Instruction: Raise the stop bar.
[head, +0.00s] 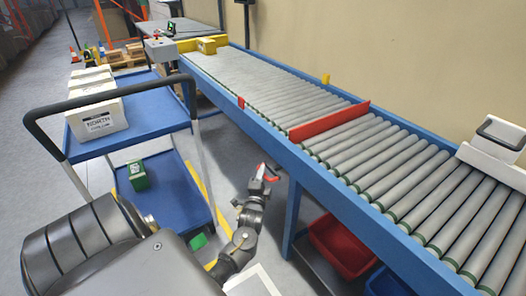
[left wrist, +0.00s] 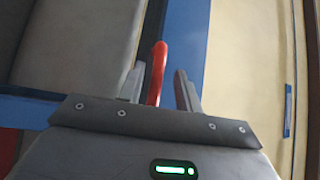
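The stop bar (head: 330,121) is a red plate lying across the roller conveyor (head: 398,160), standing a little above the rollers in the head view. My left gripper (head: 266,174) is beside the conveyor's near blue side rail, with a small red piece at its fingertips. In the left wrist view, a red rounded lever (left wrist: 156,72) stands between the two fingers of my left gripper (left wrist: 160,88). The fingers are apart. Whether the lever joins the bar is hidden. My right gripper is not in view.
A blue two-shelf cart (head: 140,122) with white boxes (head: 97,100) and a green box (head: 138,175) stands left. A white container (head: 494,150) is at the right. A red bin (head: 343,243) sits under the conveyor.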

